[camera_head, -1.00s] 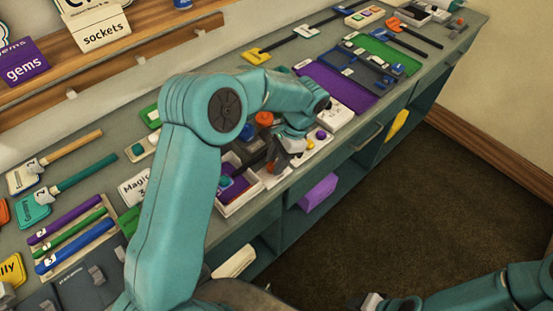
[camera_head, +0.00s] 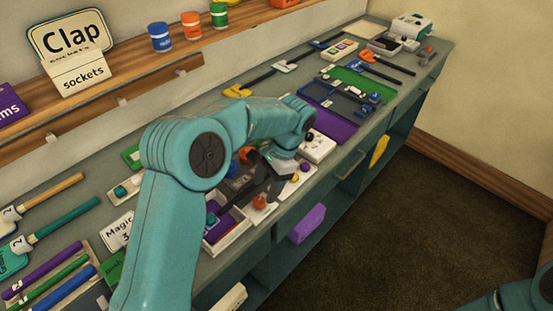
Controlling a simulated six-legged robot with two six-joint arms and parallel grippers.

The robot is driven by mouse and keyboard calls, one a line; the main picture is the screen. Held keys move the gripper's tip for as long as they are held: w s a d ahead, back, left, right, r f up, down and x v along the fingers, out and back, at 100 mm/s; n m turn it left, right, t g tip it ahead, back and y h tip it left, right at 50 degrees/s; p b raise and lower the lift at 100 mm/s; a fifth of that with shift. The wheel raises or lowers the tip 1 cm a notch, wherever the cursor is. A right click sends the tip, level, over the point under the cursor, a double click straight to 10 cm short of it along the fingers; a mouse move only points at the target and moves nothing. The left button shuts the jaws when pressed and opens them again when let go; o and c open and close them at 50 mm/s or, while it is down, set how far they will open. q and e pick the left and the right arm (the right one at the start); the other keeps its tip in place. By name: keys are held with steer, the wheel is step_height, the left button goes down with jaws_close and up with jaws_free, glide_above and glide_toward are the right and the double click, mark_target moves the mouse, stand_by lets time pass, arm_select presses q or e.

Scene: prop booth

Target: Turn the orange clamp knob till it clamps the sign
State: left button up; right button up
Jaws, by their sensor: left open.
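My left gripper (camera_head: 262,189) is open above the near edge of the bench, pointing down, with its dark fingers apart. A round orange knob (camera_head: 260,202) shows at its fingertips; I cannot tell whether they touch it. Another orange round piece (camera_head: 245,155) shows just behind my left wrist, partly hidden. Which of the two is the clamp knob is not clear. The clamp and any sign in it cannot be made out behind my arm. My right gripper is out of view; only part of my right arm shows at the bottom right corner.
A white-edged tray (camera_head: 232,240) lies left of the gripper, and a white box (camera_head: 318,147) stands to its right. Purple (camera_head: 332,124) and green (camera_head: 362,84) mats lie farther along. A "Clap" sign (camera_head: 71,36) stands on the wooden shelf. Open floor lies right of the bench.

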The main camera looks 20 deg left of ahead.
arm_select(q)
steer(key=p+v, duration=0.1)
steer(key=v, duration=1.1)
steer(key=shift+r, duration=0.1)
